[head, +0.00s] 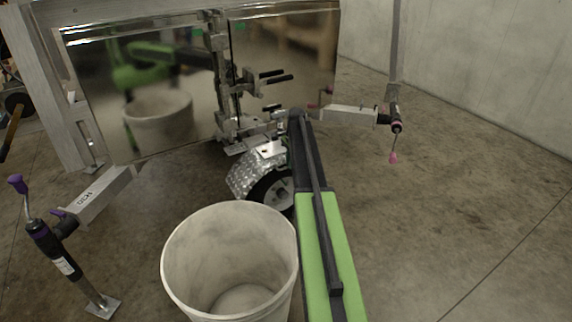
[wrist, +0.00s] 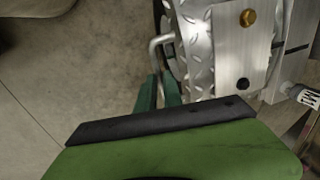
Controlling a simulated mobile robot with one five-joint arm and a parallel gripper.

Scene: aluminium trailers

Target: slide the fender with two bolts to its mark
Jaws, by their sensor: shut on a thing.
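The fender (head: 243,178) is silver diamond plate and arches over a trailer wheel in the head view. In the wrist view the fender (wrist: 198,45) is at top centre, joined to a flat plate (wrist: 228,60). That plate bears a brass bolt (wrist: 248,18) and a dark round bolt or hole (wrist: 243,84). My gripper (wrist: 160,88) has its green fingers at a bent metal handle (wrist: 154,48) at the fender's left edge and is shut on it. A dark line (wrist: 291,50) crosses the metal right of the plate; I cannot tell if it is the mark. My arm hides the gripper in the head view.
A large whitish bin (head: 230,255) stands left of my arm, close to it. A jack stand (head: 60,250) is at the left and another jack (head: 394,125) at the right. The trailer's shiny panels (head: 280,60) rise behind. The floor at right is clear.

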